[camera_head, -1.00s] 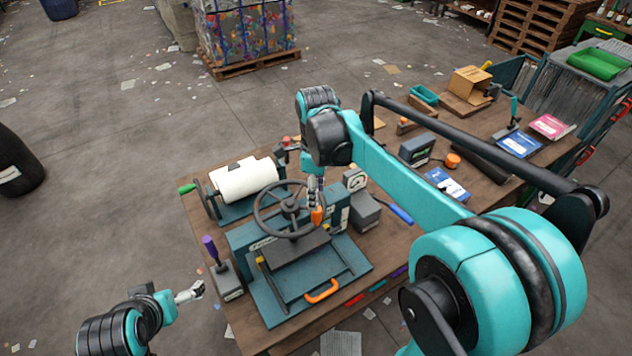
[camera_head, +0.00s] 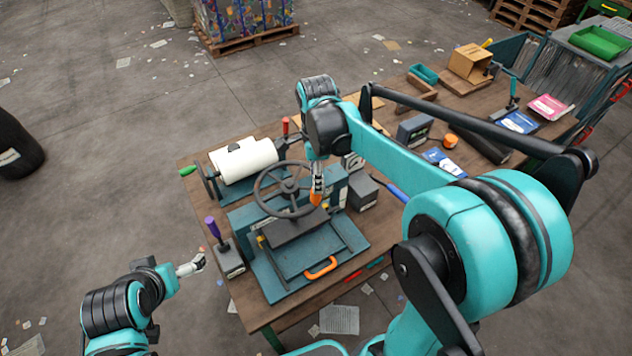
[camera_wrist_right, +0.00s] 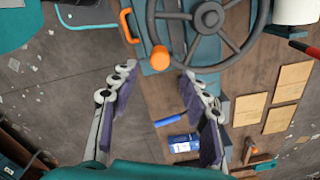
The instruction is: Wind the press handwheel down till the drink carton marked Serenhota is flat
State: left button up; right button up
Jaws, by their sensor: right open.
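The press (camera_head: 262,277) stands at the near left of the table, with its dark handwheel (camera_head: 262,208) on top. The wheel's orange knob (camera_head: 316,198) is at the wheel's right side. My right gripper (camera_head: 317,180) is at the knob. In the wrist view the knob (camera_wrist_right: 160,57) shows just beyond the gap between the open, empty fingers (camera_wrist_right: 158,82). The press's dark plate (camera_head: 290,233) is above its bed. I cannot make out the Serenhota carton; the plate, wheel and arm cover much of the press. My left gripper (camera_head: 192,265) hangs left of the table, its fingers too small to judge.
A white roll (camera_head: 245,160) on a stand is behind the press. A purple-handled lever (camera_head: 213,228) is to its left. A grey box (camera_head: 362,193) is close on its right. A blue-and-white item (camera_head: 446,162) lies farther right. My right arm spans the table's middle.

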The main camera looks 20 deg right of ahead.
notch_tip(320, 180, down, 8)
jog(key=shift+r+b, duration=0.1)
jog(key=shift+b, duration=0.5)
grip_shut()
